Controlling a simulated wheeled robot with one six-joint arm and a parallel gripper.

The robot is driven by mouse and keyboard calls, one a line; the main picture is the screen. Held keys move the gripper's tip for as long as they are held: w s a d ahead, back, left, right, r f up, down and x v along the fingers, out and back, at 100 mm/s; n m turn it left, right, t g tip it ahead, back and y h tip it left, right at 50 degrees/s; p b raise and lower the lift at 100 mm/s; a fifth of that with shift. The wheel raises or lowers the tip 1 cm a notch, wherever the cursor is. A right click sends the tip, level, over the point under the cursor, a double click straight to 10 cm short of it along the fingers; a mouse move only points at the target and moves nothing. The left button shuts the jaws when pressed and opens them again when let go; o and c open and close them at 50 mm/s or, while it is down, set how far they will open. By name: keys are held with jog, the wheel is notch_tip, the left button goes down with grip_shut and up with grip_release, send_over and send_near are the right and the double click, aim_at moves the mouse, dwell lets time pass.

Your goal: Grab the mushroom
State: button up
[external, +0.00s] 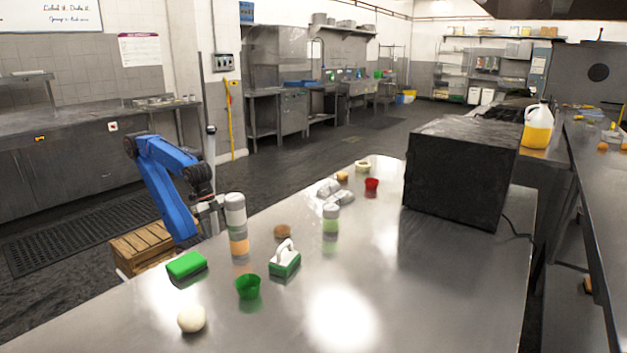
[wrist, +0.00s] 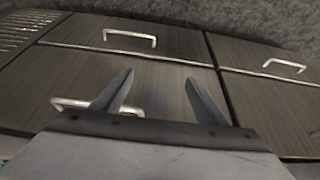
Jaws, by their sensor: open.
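No object is clearly recognisable as the mushroom. A pale rounded object (external: 192,319) lies at the near left of the steel table, and a small brown round object (external: 283,231) lies near its middle; I cannot tell whether either is the mushroom. My gripper (external: 212,207) is by the table's left edge, beyond the tall bottle, small and partly hidden in the external view. In the wrist view my gripper (wrist: 159,78) has its fingers apart with nothing between them. It faces dark cabinet fronts, and no table object shows there.
The steel table (external: 400,270) holds a tall bottle (external: 237,222), green sponge (external: 186,265), green cup (external: 248,286), green-and-white box (external: 285,260), shaker (external: 331,218) and red cup (external: 372,184). A large black box (external: 462,172) stands at the right. The front middle is clear.

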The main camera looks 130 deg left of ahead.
notch_tip(320, 180, up, 36)
jog(key=w+a+n+g+h, duration=0.15)
jog(key=w+a+n, duration=0.25)
jog(key=w+n, duration=0.45)
jog(key=w+a+n+g+h, duration=0.15)
jog(key=w+a+n, duration=0.3)
jog(key=w, duration=0.65)
jog(key=w+a+n+g+h, duration=0.1)
jog(key=w+a+n+h, duration=0.15)
jog(key=w+n, duration=0.6)
jog(key=m, duration=0.1)
send_near(284, 225)
jog(key=d+f, duration=0.1)
jog(key=d+f+y, duration=0.1)
jog(key=f, duration=0.1)
jog(key=shift+w+m, duration=0.2)
jog(key=shift+m, duration=0.05)
jog(key=shift+x, duration=2.8)
jog(key=shift+s, duration=0.2)
jog(key=shift+c, duration=0.3)
jog(key=c, duration=1.1)
